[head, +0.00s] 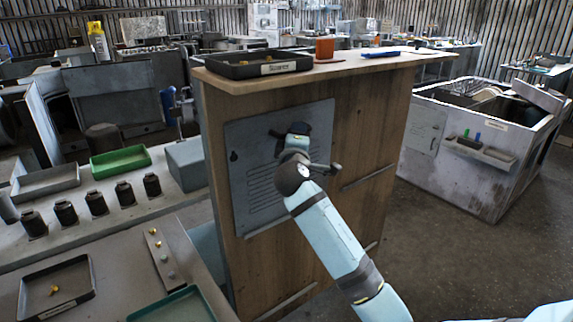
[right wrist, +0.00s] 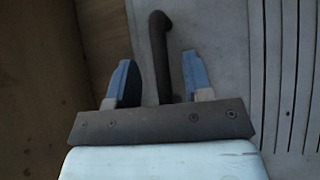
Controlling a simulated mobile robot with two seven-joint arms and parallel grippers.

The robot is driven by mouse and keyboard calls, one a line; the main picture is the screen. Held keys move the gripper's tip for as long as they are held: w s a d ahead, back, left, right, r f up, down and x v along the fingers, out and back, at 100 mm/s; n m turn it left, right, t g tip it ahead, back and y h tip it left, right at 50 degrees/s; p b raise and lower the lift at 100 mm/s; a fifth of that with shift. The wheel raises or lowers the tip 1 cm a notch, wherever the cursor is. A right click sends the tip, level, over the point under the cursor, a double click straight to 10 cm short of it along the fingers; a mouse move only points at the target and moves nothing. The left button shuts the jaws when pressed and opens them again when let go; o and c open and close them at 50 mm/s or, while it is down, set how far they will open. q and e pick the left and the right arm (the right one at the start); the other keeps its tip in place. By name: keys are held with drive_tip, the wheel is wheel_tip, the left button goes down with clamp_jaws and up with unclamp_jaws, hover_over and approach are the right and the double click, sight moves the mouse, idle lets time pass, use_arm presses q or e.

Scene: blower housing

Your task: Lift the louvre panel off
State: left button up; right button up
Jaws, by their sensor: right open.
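The grey louvre panel (head: 248,138) lies upright against the wooden side of the blower housing (head: 375,125), with rows of slots in its middle. My right gripper (head: 294,132) is in front of the upper part of the panel, and my arm hides part of it. In the right wrist view, my right gripper (right wrist: 158,66) is open, with its blue fingers on either side of a dark bar-shaped handle (right wrist: 158,40) on the panel (right wrist: 222,50). Gaps show between the handle and both fingers. My left gripper is not in view.
A black tray (head: 213,68) with small yellow parts and an orange cup (head: 324,47) stand on the housing top. A bench (head: 110,232) at left holds a green tray (head: 120,161) and several black parts.

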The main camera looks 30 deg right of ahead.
drive_tip(key=x, duration=0.2)
drive_tip(key=shift+w+d, duration=0.15)
drive_tip(key=shift+w, duration=0.1)
clamp_jaws()
drive_tip(key=shift+s+r, duration=0.1)
drive_tip(key=shift+r, duration=0.05)
drive_tip(key=shift+r, duration=0.1)
drive_tip(key=s+a+r, duration=0.7)
drive_tip(key=s+a, duration=0.1)
drive_tip(key=s, duration=0.2)
drive_tip(key=s+p, duration=0.2)
drive_tip(key=s, duration=0.7)
drive_tip(key=shift+r, duration=0.3)
